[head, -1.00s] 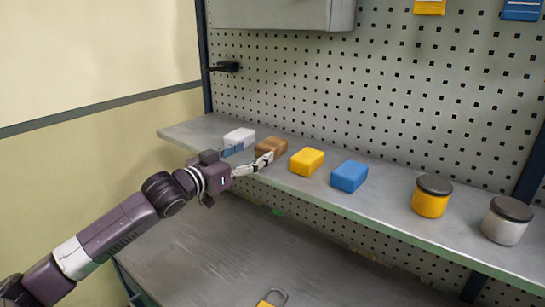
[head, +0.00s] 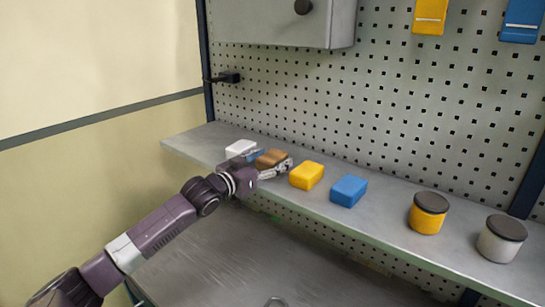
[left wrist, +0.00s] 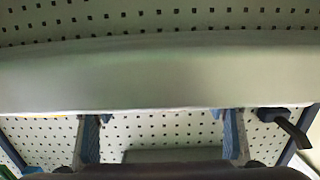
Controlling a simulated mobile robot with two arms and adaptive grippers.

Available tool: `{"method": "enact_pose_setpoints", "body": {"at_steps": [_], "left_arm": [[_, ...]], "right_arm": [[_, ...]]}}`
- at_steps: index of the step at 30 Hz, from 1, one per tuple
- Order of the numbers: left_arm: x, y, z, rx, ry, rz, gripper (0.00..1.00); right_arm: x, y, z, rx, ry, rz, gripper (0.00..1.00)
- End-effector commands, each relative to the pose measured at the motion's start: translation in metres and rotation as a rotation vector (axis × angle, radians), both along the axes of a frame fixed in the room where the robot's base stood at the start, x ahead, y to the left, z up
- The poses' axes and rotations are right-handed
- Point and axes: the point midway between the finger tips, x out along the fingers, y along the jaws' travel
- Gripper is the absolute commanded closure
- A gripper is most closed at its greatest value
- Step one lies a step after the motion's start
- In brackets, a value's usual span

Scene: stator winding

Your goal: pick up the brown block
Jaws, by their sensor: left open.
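The brown block (head: 271,157) lies on the grey shelf (head: 394,212), between a white block and a yellow block. My left gripper (head: 275,161) is open at the block. One finger shows on the block's left far side and the other on its near right side. I cannot tell whether either finger touches it. In the left wrist view the two fingers (left wrist: 162,135) stand wide apart, and I cannot make out the brown block there. My right gripper is not in view.
The white block (head: 240,149) is close to the left finger. The yellow block (head: 307,176) is just right of the gripper, then a blue block (head: 348,191). A yellow jar (head: 428,214) and a white jar (head: 501,240) stand farther right. A pegboard (head: 400,110) rises behind the shelf.

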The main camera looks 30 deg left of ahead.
Motion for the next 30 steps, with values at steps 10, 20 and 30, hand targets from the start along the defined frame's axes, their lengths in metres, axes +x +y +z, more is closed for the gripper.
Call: {"method": "enact_pose_setpoints", "body": {"at_steps": [10,20,30], "left_arm": [[0.0035,-0.0004,-0.0009,0.001,0.0,0.0,0.38],[0.0034,-0.0003,-0.0007,0.0,0.0,0.0,0.75],[0.0033,-0.0002,0.0008,0.001,-0.002,0.0,0.87]], "right_arm": [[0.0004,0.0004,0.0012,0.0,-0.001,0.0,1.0],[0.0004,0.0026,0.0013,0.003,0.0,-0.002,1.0],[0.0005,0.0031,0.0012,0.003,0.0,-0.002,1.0]]}}
